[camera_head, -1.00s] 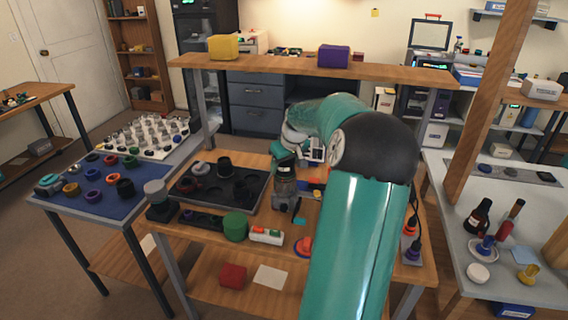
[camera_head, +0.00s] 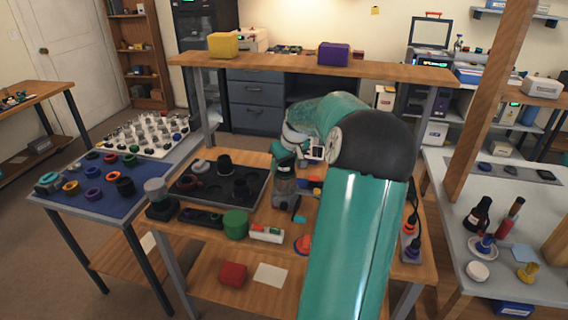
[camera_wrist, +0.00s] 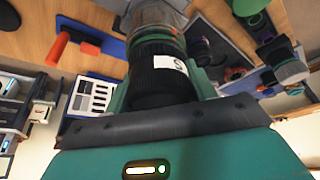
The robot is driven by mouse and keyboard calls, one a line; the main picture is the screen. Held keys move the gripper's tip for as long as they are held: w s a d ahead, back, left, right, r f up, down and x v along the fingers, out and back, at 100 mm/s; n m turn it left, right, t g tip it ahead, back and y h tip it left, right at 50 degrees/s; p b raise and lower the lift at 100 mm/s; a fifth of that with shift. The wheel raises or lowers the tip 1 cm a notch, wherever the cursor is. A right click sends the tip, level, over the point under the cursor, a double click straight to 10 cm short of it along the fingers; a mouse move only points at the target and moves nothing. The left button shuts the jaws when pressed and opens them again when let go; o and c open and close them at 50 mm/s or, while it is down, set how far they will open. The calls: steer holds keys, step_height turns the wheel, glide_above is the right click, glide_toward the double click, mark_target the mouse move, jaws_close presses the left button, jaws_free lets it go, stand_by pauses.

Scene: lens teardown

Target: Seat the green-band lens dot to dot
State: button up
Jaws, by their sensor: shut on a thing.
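My gripper (camera_head: 286,163) is over the middle of the wooden bench. In the wrist view my gripper (camera_wrist: 160,82) is shut on a black ribbed lens barrel (camera_wrist: 158,68) with a white label, which I take for the green-band lens. A thin greenish band with an orange mark shows at its far end. A grey cylindrical piece (camera_wrist: 157,15) lies in line just beyond it. In the head view a grey cylinder (camera_head: 285,188) stands upright under my gripper. I cannot tell whether the lens is seated on it. No alignment dots can be made out.
A dark tray (camera_head: 262,190) with black lens parts lies left of my gripper. A green cylinder (camera_head: 235,224) and a white box (camera_head: 266,234) stand in front. A blue mat (camera_head: 98,203) with several rings is on the left table. A wooden shelf (camera_head: 285,63) crosses behind.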

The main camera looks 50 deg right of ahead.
steer(key=shift+f, duration=0.1)
stand_by(0.3)
steer(key=o, duration=1.3)
steer(key=shift+v, duration=6.9)
steer(key=shift+w, duration=0.1)
steer(key=shift+a, duration=0.1)
